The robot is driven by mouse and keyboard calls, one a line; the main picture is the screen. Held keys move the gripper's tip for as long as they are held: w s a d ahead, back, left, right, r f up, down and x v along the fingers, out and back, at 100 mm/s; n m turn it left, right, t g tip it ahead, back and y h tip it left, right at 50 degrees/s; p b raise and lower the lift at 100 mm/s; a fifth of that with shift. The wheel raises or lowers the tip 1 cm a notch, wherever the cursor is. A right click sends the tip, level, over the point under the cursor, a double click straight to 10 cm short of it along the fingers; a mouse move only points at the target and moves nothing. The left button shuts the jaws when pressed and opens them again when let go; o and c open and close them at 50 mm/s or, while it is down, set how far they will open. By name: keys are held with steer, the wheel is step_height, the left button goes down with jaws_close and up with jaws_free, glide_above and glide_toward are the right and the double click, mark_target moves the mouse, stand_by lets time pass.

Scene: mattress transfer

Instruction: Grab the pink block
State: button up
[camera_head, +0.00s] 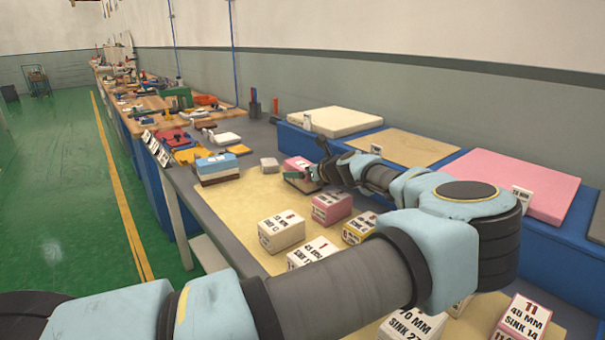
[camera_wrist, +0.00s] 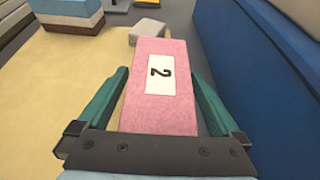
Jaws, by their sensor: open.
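A pink block (camera_wrist: 160,108) with a white label marked 2 lies in the middle of the wrist view, between the two green fingers of my gripper (camera_wrist: 160,100). The fingers are open, one on each side of the block, with a narrow gap showing beside it. In the head view a pink block (camera_head: 297,163) shows just beyond my gripper (camera_head: 302,178), partly hidden by it. Another pink block (camera_head: 332,207) with a printed label stands nearer on the tan mat.
A small grey block (camera_wrist: 147,31) sits just beyond the pink block. A layered blue, white and brown stack (camera_head: 217,168) is at the left. Several labelled white blocks (camera_head: 282,231) stand nearer. A blue raised ledge (camera_wrist: 262,80) runs along the right, bearing slabs.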

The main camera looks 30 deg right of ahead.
steer(key=c, duration=1.3)
steer(key=shift+o, duration=0.2)
steer(key=shift+r, duration=0.1)
